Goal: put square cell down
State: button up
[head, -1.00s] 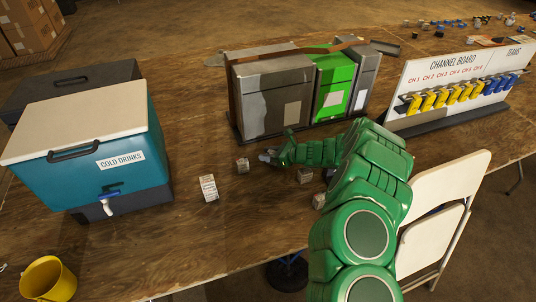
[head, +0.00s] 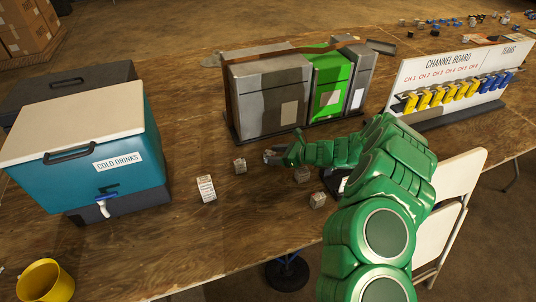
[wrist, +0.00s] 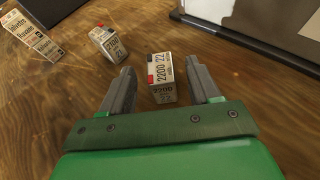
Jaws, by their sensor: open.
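A small square cell (wrist: 162,78), white and grey with a red patch and a printed 2200, stands on the wooden table between the fingertips of my gripper (wrist: 162,66) in the wrist view. There are gaps on both sides of it, so my gripper is open and not clamping it. In the head view my gripper (head: 272,156) is low over the table in front of the grey case, and I cannot clearly make out that cell there. A similar cell (wrist: 108,42) stands just beyond, to the left; it also shows in the head view (head: 240,166).
A taller white labelled box (head: 206,188) stands left of the cells. Two more small blocks (head: 302,174) (head: 318,200) lie near my arm. Grey and green cases (head: 268,100) stand behind, a teal cooler (head: 90,150) at left, a channel board (head: 450,85) at right.

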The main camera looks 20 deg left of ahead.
jog(key=shift+v, duration=3.7)
jog(key=shift+r, duration=0.1)
